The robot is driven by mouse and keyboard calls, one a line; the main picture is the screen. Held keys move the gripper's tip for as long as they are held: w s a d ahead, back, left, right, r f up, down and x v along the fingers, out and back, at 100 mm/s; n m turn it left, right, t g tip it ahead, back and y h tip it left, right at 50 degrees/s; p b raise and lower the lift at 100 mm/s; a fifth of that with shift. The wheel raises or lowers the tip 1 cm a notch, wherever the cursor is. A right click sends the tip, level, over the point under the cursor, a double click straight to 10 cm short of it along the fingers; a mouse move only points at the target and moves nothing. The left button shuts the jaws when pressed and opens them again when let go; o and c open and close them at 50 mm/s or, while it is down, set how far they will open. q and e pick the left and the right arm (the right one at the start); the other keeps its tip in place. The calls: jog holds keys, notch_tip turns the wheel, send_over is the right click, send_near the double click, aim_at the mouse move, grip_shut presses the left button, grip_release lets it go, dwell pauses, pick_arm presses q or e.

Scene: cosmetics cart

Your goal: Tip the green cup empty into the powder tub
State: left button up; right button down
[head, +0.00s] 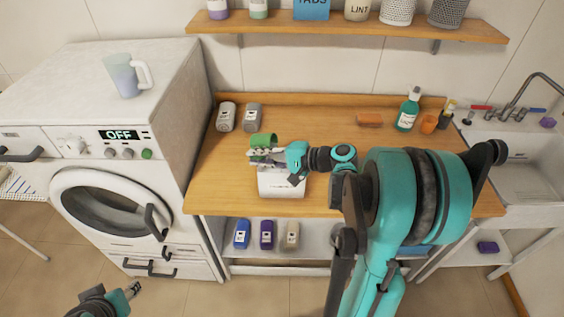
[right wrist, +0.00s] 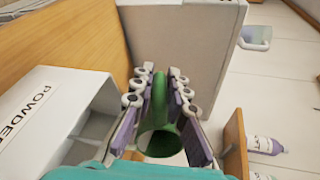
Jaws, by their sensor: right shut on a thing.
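The green cup (head: 262,140) is held in my right gripper (head: 262,154), just above the back left edge of the white powder tub (head: 282,186) on the wooden counter. In the right wrist view the green cup (right wrist: 158,115) sits between the two fingers of the gripper (right wrist: 158,90), and part of its dark inside shows. The cup looks tilted; its contents cannot be made out. The open-topped tub (right wrist: 60,110), marked POWDER, is to the left there. My left gripper (head: 134,290) is low at the lower left, away from the counter; its jaws are too small to read.
A washing machine (head: 130,150) with a pale jug (head: 124,76) on top stands left of the counter (head: 225,165). A green pump bottle (head: 407,110) and an orange block (head: 369,120) are at the back right.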

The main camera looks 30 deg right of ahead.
jog(key=shift+s+d+f+t+y+b, duration=0.3)
jog(key=shift+s+f+t+y+b, duration=0.1)
jog(key=shift+b, duration=0.8)
jog(key=shift+b, duration=0.4)
jog(key=shift+d+r+t+b, duration=0.1)
jog(key=shift+t+b, duration=0.2)
jog(key=shift+b, duration=0.05)
jog(key=shift+s+r+t+y+b, duration=0.1)
jog(key=shift+t+y+b, duration=0.25)
jog(key=shift+b, duration=0.25)
jog(key=shift+d+t+y+b, duration=0.1)
jog(key=shift+t+y+b, duration=0.25)
jog(key=shift+b, duration=0.55)
jog(key=shift+s+r, duration=0.1)
jog(key=shift+r, duration=0.05)
